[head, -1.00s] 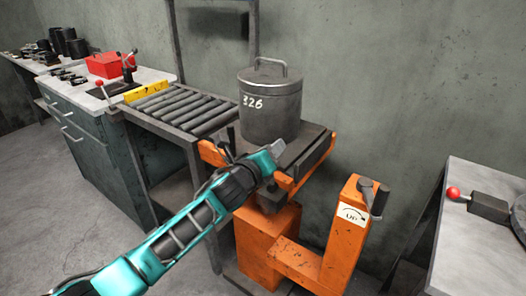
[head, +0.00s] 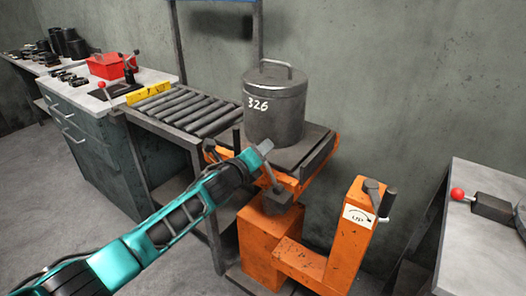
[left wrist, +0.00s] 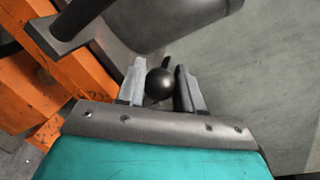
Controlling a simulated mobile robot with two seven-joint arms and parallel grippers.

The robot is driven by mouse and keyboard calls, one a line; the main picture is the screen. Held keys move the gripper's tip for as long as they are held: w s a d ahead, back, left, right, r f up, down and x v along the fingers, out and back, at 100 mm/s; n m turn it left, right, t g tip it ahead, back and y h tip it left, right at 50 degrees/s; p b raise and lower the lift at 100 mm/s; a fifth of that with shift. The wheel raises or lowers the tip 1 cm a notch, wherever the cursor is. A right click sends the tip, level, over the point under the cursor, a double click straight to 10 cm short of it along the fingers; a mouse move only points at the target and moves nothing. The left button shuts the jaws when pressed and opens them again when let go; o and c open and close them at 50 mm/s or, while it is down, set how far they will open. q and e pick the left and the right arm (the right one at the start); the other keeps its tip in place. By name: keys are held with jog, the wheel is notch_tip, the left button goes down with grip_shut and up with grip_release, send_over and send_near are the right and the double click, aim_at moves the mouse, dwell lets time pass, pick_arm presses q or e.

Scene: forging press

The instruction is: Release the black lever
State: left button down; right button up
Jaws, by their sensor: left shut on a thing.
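The black lever shows in the left wrist view as a dark round knob (left wrist: 160,84) between the two fingers. In the head view its thin shaft (head: 270,176) rises, tilted left, from a dark block on the orange lift stand, below the platform edge. My left gripper (head: 264,148) is shut on the knob; in the left wrist view the fingers (left wrist: 160,80) stand on both sides of it. The fingers and the arm hide the knob in the head view. My right gripper is not in view.
A grey lidded drum marked 326 (head: 274,112) stands on the lift platform, close behind the gripper. A roller conveyor (head: 182,109) adjoins it on the left. An orange post with a crank (head: 352,222) stands to the right, then a table (head: 488,240) with a red-knobbed lever.

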pick_arm(q)
jog(key=shift+w+a, duration=0.15)
jog(key=shift+a, duration=0.15)
jog(key=c, duration=0.8)
grip_release()
jog(key=shift+d, duration=0.1)
jog(key=shift+s, duration=0.35)
jog(key=p+v, duration=0.2)
jog(key=v, duration=1)
jog(key=shift+s+a, duration=0.15)
jog(key=shift+a, duration=0.1)
